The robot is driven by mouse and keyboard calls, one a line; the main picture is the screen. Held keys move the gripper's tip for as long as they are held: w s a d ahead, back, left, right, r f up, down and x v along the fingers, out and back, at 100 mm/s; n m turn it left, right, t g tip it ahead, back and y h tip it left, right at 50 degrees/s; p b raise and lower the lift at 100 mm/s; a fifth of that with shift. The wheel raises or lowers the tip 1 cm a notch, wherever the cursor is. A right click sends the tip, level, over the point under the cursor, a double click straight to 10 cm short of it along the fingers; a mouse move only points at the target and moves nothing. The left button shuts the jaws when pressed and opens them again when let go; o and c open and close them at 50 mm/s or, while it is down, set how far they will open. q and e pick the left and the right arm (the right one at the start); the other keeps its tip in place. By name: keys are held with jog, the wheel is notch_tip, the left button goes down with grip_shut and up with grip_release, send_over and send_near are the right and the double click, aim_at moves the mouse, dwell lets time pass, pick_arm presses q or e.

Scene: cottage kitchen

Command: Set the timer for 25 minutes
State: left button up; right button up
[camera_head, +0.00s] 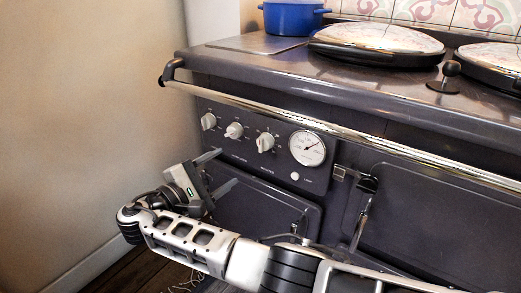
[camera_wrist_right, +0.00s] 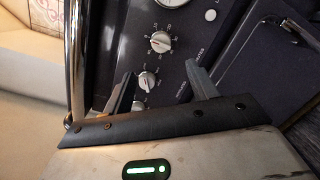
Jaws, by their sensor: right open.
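The dark range cooker's control panel (camera_head: 255,160) carries three pale knobs in a row: left (camera_head: 208,121), middle (camera_head: 234,131) and right (camera_head: 265,142). I cannot read which one is the timer. My right gripper (camera_head: 226,167) is open and empty, in front of the panel and below the knobs in the head view. In the right wrist view its fingers (camera_wrist_right: 160,69) stand apart, with the middle knob (camera_wrist_right: 146,81) showing between them. The right knob (camera_wrist_right: 160,42) shows beyond the fingertips; the left knob (camera_wrist_right: 138,105) is partly hidden. No contact shows. My left gripper is out of view.
A round dial gauge (camera_head: 307,148) and a small white button (camera_head: 295,176) sit right of the knobs. A chrome rail (camera_head: 340,130) runs across the cooker front above the panel. Oven doors (camera_head: 440,220) with handles lie below and right. A blue pot (camera_head: 292,16) stands on top.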

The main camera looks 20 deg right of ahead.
aim_at(260, 146)
jog(key=b+x, duration=0.2)
jog(key=x, duration=1)
jog(key=shift+w+d+f, duration=0.1)
jog(key=shift+w+d, duration=0.05)
jog(key=shift+d, duration=0.15)
jog(key=shift+w+d, duration=0.15)
jog(key=shift+d, duration=0.05)
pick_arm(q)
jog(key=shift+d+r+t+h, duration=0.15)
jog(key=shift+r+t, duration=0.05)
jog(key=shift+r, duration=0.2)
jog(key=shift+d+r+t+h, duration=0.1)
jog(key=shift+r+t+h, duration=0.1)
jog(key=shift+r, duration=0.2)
pick_arm(e)
jog(key=shift+d, duration=0.1)
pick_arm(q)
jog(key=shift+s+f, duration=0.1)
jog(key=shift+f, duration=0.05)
pick_arm(e)
jog(key=c, duration=1)
